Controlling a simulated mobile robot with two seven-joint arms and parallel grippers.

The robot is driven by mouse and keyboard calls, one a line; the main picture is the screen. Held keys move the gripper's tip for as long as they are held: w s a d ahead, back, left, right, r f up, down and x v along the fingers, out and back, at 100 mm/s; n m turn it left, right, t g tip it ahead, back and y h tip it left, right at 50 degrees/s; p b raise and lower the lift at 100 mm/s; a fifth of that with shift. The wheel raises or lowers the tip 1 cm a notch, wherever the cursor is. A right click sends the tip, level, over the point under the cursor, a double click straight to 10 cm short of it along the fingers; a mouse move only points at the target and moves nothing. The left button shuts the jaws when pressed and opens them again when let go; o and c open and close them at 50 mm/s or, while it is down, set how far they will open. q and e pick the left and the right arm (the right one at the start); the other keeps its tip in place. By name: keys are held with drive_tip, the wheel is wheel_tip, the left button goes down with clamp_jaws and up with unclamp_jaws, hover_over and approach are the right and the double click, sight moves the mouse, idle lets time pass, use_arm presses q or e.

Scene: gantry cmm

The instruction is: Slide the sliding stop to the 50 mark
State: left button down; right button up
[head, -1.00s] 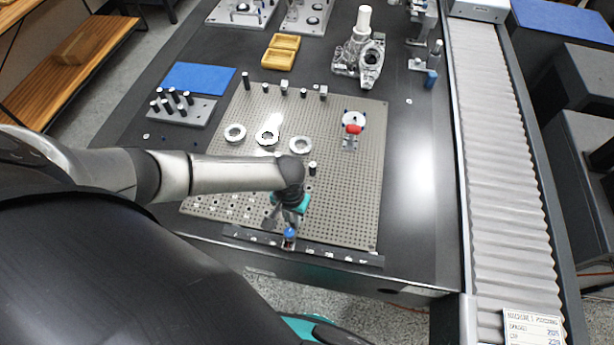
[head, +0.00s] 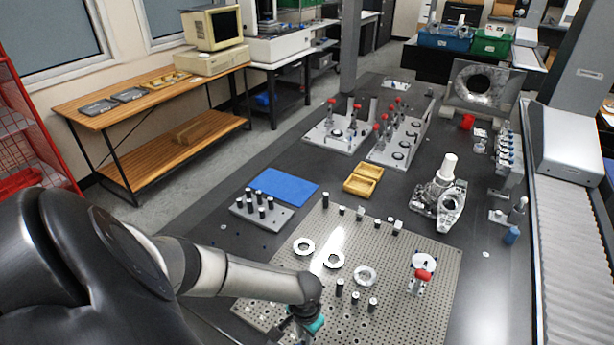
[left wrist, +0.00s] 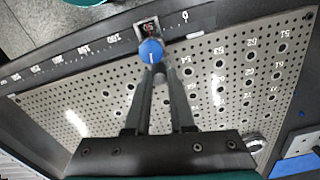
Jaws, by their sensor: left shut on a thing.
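The sliding stop (left wrist: 149,29) shows in the left wrist view. It is a small block with a window and a blue round knob (left wrist: 151,50), sitting on the dark scale rail (left wrist: 70,54). The rail's 0 mark lies a little to the right of the stop, and several larger marks run off to the left. The figures in the window are too small to read surely. My left gripper (left wrist: 158,68) is shut on the blue knob. In the head view the stop and rail are below the picture's edge. My right gripper is not in view.
The perforated plate (head: 400,300) carries rings, dark pins and a red-handled clamp (head: 422,277).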

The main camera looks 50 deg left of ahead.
use_arm(q)
drive_tip(key=c, duration=0.8)
unclamp_jaws()
drive_tip(key=shift+o, duration=0.2)
wheel_tip(320, 180, up, 15)
drive_tip(key=p, duration=0.4)
drive_tip(key=shift+r, duration=0.15)
